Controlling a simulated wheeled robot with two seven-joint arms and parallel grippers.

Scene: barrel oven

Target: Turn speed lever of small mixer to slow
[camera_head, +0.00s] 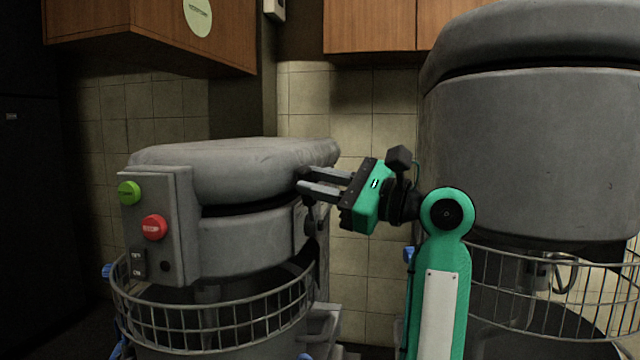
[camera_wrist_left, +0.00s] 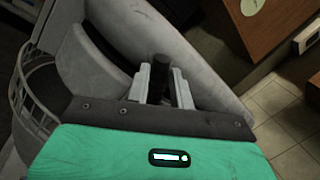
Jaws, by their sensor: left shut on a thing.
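The small mixer (camera_head: 235,172) stands at the left in the head view, with a rounded grey head. A dark fitting (camera_head: 311,225) on its right side looks like the base of the speed lever. My left gripper (camera_head: 302,180) reaches in from the right at this side of the mixer. In the left wrist view, the dark cylindrical knob of the speed lever (camera_wrist_left: 160,67) stands between the two grey fingers, and the gripper (camera_wrist_left: 161,80) is shut on it. The fingers hide part of the lever, and its speed setting cannot be read. My right gripper is not in view.
A larger mixer (camera_head: 535,150) with a wire guard (camera_head: 560,290) stands close on the right. The small mixer has its own wire guard (camera_head: 215,325) and a panel with green (camera_head: 129,193) and red (camera_head: 154,227) buttons. Wooden cabinets (camera_head: 370,25) hang above.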

